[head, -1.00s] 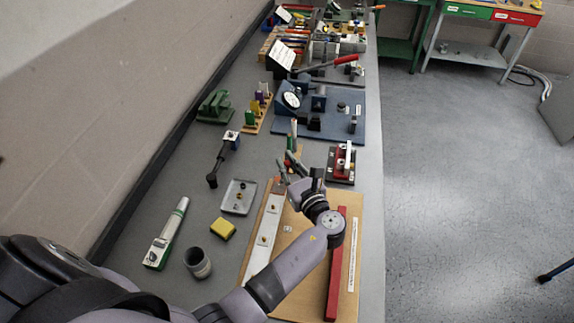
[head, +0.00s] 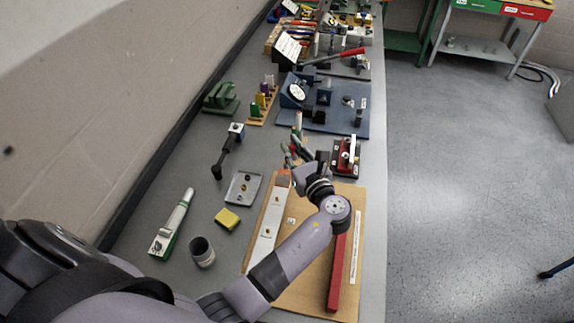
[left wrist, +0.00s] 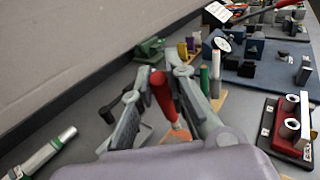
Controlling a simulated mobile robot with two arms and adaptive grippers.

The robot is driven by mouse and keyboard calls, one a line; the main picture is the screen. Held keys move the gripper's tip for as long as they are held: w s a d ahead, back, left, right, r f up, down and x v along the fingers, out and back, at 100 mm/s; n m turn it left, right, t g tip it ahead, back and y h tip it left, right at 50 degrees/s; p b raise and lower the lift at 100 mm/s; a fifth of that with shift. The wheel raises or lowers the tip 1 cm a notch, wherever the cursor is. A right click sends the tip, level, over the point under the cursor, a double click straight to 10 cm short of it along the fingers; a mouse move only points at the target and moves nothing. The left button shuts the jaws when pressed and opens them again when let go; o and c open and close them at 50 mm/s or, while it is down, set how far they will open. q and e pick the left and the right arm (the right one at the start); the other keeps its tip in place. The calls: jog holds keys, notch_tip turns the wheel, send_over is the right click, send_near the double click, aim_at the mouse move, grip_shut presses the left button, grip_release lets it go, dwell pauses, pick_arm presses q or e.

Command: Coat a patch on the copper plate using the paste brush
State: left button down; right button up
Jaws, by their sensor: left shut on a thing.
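My left gripper (head: 293,152) is over the far end of the tan board (head: 290,300). In the left wrist view its fingers (left wrist: 158,95) are closed on a red-handled brush (left wrist: 162,94), whose pale tip points down. An orange-brown copper-coloured plate (head: 283,181) shows at the far end of a white bar on the board. In the left wrist view a part of it (left wrist: 180,136) shows just below the brush tip. I cannot tell whether the tip touches it. My right gripper is out of view.
A metal tray (head: 236,200) with small parts, a yellow block (head: 228,219), a grey cup (head: 202,254) and a white-green tool (head: 172,228) lie left of the board. A red-based fixture (head: 345,160) stands close to the gripper's right. A red bar (head: 336,280) lies on the board.

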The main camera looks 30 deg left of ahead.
pick_arm(q)
jog(key=shift+f, duration=0.1)
jog(key=shift+w+a+f+b, duration=0.2)
jog(key=shift+a+f+b, duration=0.2)
jog(key=shift+f, duration=0.35)
jog(key=shift+w+a+f+b, duration=0.15)
jog(key=shift+a+f+b, duration=0.25)
jog(key=shift+f, duration=0.75)
jog(key=shift+w+a+b, duration=0.1)
jog(key=shift+w+b, duration=0.15)
jog(key=shift+b, duration=0.05)
jog(key=shift+s, duration=0.15)
